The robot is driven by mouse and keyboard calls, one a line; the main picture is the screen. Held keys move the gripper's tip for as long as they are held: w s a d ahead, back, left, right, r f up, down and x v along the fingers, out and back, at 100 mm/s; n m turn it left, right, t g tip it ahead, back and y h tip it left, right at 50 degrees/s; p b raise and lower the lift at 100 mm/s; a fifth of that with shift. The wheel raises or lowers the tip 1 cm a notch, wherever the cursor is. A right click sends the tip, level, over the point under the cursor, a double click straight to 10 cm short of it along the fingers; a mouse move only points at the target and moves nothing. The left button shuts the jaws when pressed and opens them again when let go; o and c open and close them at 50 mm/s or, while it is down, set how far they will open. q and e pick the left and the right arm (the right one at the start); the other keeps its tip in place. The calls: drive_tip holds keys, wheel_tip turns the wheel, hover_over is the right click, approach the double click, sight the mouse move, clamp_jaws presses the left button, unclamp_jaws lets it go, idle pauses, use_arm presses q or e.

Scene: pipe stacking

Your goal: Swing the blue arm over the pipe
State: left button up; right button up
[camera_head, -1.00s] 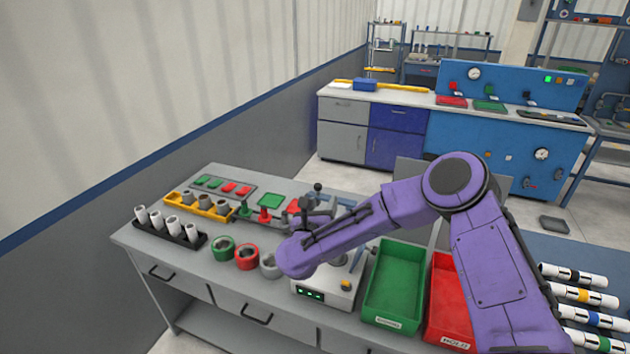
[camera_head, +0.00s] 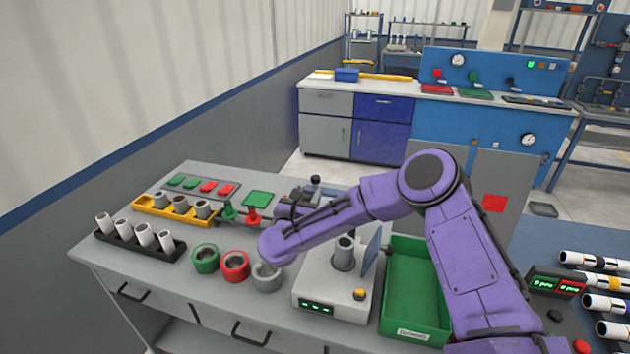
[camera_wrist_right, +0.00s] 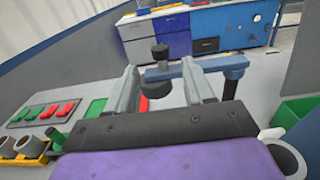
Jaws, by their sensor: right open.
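The blue arm (camera_wrist_right: 205,66) shows in the wrist view as a flat bar on a dark post at its right end. Its left end carries a black knob (camera_wrist_right: 160,52) above and a dark round pad below. My right gripper (camera_wrist_right: 164,88) is open, with its two grey fingers on either side of the knob end; I cannot tell whether they touch it. In the head view the right gripper (camera_head: 291,203) is partly hidden and my forearm covers most of the blue arm. The grey pipe (camera_head: 345,253) stands upright on the white device (camera_head: 325,290), clear of the blue arm. My left gripper is not in view.
A green bin (camera_head: 408,270) stands right of the device. Green, red and grey rings (camera_head: 235,266) lie to its left, near a black rack of white pipes (camera_head: 142,238) and a yellow tray (camera_head: 172,211). A panel of green and red pads (camera_head: 200,185) lies at the back left.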

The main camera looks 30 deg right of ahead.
sight(315, 180)
drive_tip(key=p+x, duration=0.2)
drive_tip(key=x, duration=0.6)
drive_tip(key=shift+d+r+p, duration=0.1)
drive_tip(key=shift+d+p, duration=0.15)
drive_tip(key=shift+p, duration=0.1)
drive_tip(key=shift+w+d+f, duration=0.1)
drive_tip(key=shift+w+f, duration=0.1)
drive_tip(key=shift+w, duration=0.15)
clamp_jaws()
